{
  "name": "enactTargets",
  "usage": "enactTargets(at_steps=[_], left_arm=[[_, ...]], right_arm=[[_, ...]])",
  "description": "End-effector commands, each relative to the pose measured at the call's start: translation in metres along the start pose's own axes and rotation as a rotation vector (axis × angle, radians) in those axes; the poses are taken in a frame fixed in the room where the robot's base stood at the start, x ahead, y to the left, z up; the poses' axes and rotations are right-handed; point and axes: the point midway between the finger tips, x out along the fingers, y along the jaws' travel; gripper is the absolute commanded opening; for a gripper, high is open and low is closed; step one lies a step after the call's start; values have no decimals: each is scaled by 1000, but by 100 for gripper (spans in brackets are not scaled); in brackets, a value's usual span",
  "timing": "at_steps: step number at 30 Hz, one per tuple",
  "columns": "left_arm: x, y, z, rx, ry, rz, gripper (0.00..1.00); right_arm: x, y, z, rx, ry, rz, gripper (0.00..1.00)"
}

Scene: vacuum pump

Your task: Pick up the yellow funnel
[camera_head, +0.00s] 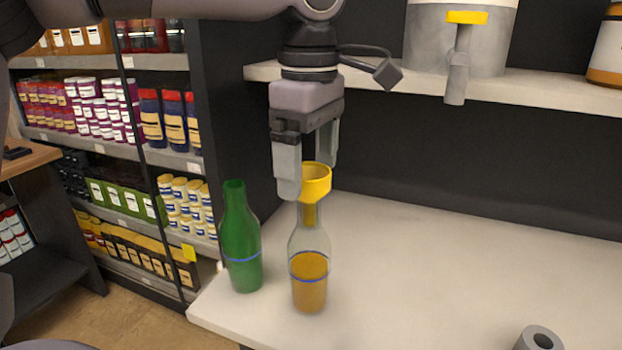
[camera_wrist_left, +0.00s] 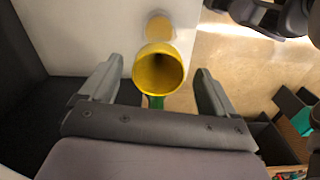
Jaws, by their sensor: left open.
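The yellow funnel (camera_head: 316,181) sits upright in the neck of a clear bottle (camera_head: 309,268) that holds orange liquid. My left gripper (camera_head: 308,182) points down from above, with its two fingers apart around the funnel's rim. In the left wrist view the funnel (camera_wrist_left: 158,70) lies between the two open fingers, with a gap on each side. Its bowl faces the camera. My right gripper is not in view.
A green bottle (camera_head: 241,240) stands just left of the clear bottle on the white counter (camera_head: 430,265). A shelf above holds a dispenser with a tap (camera_head: 458,70). A grey ring (camera_head: 540,338) lies at the front right. The counter's middle is clear.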

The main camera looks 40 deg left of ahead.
Motion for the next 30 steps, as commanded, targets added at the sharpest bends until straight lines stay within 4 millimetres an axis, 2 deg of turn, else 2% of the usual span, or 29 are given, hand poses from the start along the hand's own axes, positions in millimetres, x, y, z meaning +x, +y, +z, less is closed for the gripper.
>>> enactTargets(at_steps=[10,19,20,21,25,30], left_arm=[[48,1,-1,0,-4,-2,89],[55,1,0,0,-5,2,89],[55,1,0,0,-5,2,86],[55,1,0,0,-5,2,73],[55,1,0,0,-6,2,31],[54,1,0,0,-6,2,31]], right_arm=[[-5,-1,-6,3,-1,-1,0],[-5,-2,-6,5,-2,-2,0],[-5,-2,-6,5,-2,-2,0],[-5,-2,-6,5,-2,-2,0],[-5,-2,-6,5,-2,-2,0],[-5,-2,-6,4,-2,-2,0]])
